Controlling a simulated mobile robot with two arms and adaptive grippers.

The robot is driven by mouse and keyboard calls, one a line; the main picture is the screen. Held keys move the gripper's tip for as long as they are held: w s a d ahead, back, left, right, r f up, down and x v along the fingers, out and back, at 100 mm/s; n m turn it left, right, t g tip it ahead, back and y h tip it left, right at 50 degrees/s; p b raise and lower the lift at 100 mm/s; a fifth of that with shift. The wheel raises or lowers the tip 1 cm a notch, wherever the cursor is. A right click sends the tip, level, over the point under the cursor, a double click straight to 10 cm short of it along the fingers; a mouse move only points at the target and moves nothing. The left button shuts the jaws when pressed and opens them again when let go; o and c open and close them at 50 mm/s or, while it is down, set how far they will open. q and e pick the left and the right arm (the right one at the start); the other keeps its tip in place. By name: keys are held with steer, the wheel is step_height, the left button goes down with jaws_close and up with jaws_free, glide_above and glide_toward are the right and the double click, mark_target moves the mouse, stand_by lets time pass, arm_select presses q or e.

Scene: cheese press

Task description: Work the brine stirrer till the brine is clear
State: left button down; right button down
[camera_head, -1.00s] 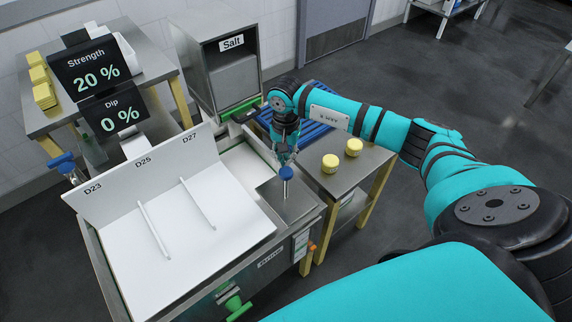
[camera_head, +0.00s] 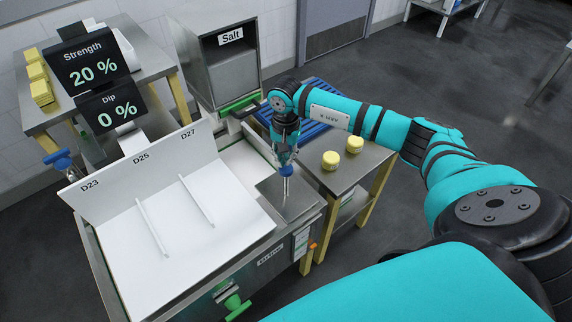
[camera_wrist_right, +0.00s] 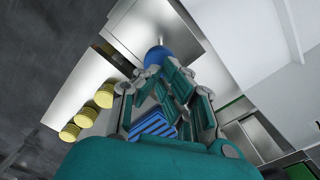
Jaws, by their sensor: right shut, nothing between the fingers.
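A blue knob (camera_head: 286,170) on a thin upright metal rod stands over the grey plate (camera_head: 295,205) at the right end of the brine tank; it looks like the stirrer. My right gripper (camera_head: 285,158) points down just above the knob. It is shut with nothing between its fingers. In the right wrist view the knob (camera_wrist_right: 158,57) lies at the fingertips (camera_wrist_right: 160,72); I cannot tell whether they touch. The strength display (camera_head: 85,62) reads 20 % and the dip display (camera_head: 112,106) reads 0 %. The brine itself is hidden. My left gripper is out of view.
A white board (camera_head: 185,250) marked D23, D25 and D27 covers much of the tank. A salt bin (camera_head: 228,75) stands behind. Yellow cheeses (camera_head: 354,145) sit on the right side table. Another blue-handled fitting (camera_head: 60,160) is at the left. A green handle (camera_head: 235,305) is in front.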

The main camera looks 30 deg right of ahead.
mark_target(286, 174)
steer(key=shift+f, duration=0.2)
stand_by(0.5)
steer(key=shift+s+f+b, duration=0.1)
steer(key=shift+f+b, duration=3.55)
steer(key=shift+f, duration=0.15)
